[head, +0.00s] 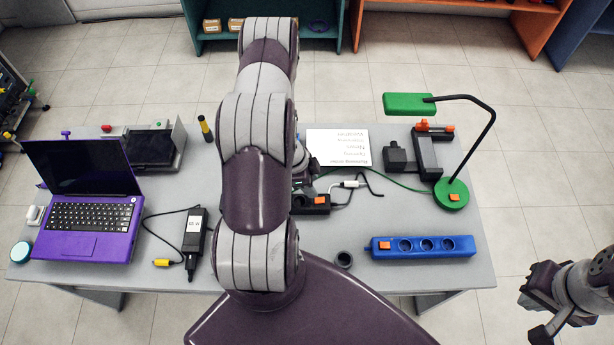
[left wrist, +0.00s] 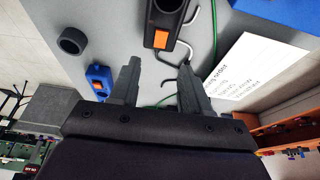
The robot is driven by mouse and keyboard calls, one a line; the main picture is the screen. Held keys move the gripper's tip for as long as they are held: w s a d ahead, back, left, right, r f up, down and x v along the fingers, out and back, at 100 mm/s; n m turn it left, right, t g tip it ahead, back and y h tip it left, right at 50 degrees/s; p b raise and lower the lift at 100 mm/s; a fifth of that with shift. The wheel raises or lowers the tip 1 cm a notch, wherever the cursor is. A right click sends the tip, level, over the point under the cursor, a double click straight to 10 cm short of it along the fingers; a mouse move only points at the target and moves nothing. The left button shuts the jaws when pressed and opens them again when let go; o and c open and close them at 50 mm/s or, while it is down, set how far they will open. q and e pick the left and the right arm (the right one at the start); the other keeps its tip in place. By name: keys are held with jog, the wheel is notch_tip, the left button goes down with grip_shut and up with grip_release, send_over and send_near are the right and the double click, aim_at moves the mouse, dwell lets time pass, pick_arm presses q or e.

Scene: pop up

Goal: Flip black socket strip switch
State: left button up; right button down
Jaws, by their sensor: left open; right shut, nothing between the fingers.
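The black socket strip (head: 312,208) lies on the table just right of my left arm, which hides its left part in the head view. Its orange switch (head: 320,200) shows at the right end. In the left wrist view the black strip (left wrist: 160,12) and its orange switch (left wrist: 161,39) are at the top centre. My left gripper (left wrist: 160,66) is open and empty, its fingers pointing toward the strip's switch end. The switch appears beyond the fingertips, in line with the gap. I cannot tell any contact. My right gripper (head: 537,320) is shut and empty, off the table's right front corner.
A blue socket strip (head: 423,247) and a dark ring-shaped cup (head: 344,260) lie at the front right. A green lamp (head: 452,194), a dark grey device (head: 427,155) and a white sheet (head: 339,147) are behind. A purple laptop (head: 88,210) and a black adapter (head: 194,240) are left.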

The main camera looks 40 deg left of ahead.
pick_arm(q)
jog(key=v, duration=0.4)
jog(key=shift+r, duration=0.2)
jog(key=shift+s+a, duration=0.1)
